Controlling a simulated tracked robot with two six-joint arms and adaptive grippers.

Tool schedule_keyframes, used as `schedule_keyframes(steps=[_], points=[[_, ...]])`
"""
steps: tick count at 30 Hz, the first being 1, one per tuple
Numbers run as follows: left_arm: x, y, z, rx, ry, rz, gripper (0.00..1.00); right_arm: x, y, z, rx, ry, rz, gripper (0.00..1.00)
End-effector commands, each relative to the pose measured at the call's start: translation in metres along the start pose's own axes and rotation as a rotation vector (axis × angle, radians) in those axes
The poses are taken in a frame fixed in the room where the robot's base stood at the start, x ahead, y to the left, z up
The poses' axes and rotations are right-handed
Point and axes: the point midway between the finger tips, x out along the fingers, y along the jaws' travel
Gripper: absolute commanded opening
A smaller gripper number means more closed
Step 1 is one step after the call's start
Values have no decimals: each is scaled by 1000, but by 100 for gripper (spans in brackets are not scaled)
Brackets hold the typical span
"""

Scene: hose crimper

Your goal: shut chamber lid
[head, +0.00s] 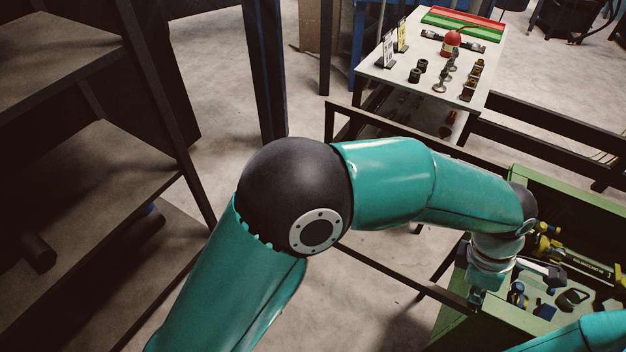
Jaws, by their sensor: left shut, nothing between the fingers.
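I cannot pick out a chamber or its lid for certain in the head view. My left arm reaches across the middle to the right, and my left gripper (476,297) points down at the left edge of an open green box (462,331). The gripper is small here and partly hidden by its wrist; it is shut and holds nothing. I cannot tell whether it touches the box edge. Part of my right arm shows at the bottom right corner, and its gripper is out of the picture.
The green box holds several tools, some yellow (570,257). Dark metal rails (385,270) run beside it. A white table (428,83) with fittings, a red-topped object (451,42) and red and green strips stands behind. Dark shelves (85,190) stand left. Bare floor lies between.

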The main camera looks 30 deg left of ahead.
Motion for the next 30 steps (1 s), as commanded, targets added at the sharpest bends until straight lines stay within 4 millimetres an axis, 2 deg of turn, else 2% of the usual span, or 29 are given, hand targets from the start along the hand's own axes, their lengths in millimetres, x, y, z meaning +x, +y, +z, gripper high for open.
schedule_keyframes(steps=[1, 4, 9, 15, 21, 25, 30], points=[[-1, 0, 3, 2, -12, 5, 0, 1, 0, 0, 0, 0, 0, 64], [-2, 0, -8, 2, -11, 3, 0, 4, 1, 0, 0, 0, 0, 64], [-7, 0, -38, 3, -5, -1, 0, 10, 4, 0, 0, 0, 0, 64], [-56, 0, -36, 9, -7, 3, 0, 11, 4, 0, 0, 0, 0, 64], [-91, 0, -36, 12, -4, -2, 0, 12, 4, 0, 0, 0, 0, 64], [-103, -1, -36, 13, -3, -4, 0, 12, 4, 0, 0, 0, 0, 64], [-108, -1, -36, 14, -2, -6, 0, 12, 4, 0, 0, 0, 0, 64]])
